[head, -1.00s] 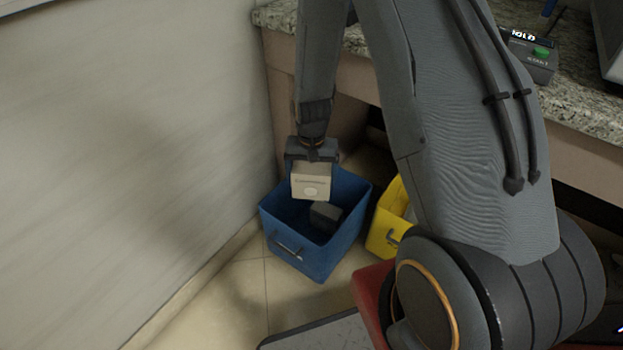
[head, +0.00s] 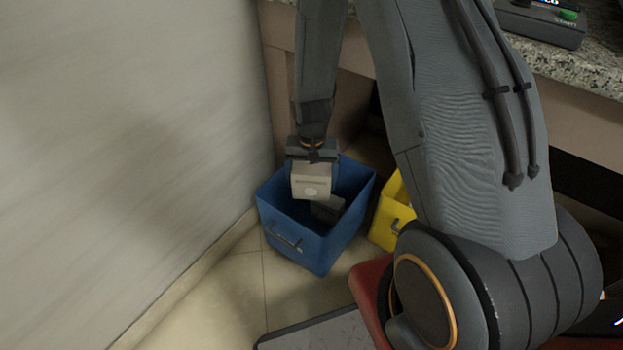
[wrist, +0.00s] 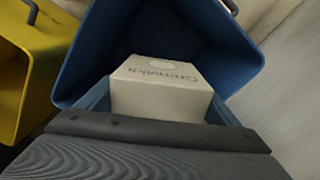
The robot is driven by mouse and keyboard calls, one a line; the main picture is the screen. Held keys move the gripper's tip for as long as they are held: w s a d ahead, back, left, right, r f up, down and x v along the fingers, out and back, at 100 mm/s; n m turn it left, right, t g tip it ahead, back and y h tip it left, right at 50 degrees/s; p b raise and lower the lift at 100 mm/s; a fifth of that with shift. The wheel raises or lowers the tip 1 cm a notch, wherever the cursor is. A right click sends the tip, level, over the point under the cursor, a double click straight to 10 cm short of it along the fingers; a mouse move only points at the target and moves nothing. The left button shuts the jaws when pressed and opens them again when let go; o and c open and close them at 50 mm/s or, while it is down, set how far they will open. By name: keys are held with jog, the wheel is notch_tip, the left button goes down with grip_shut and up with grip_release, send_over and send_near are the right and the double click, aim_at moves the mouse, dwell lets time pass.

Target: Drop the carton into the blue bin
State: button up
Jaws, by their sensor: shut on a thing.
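The carton (head: 312,181) is a small pale box with print and a round mark on its side. My gripper (head: 312,160) points down and is shut on it, holding it over the opening of the blue bin (head: 292,240). In the wrist view the carton (wrist: 160,90) sits between the fingers, with the blue bin (wrist: 225,50) around and beyond it. A dark grey box (head: 328,208) lies inside the blue bin, just right of and below the carton. The head view does not show clearly how far the carton is below the rim.
A yellow bin (head: 386,222) stands right of the blue bin and also shows in the wrist view (wrist: 22,85). A plain wall (head: 120,150) rises on the left. A granite counter (head: 570,68) with a small device (head: 540,22) is at upper right.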

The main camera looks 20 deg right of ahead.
aim_at(312, 169)
jog(key=o, duration=0.9)
notch_tip(312, 169, up, 8)
jog(key=p, duration=0.3)
jog(key=shift+f, duration=0.1)
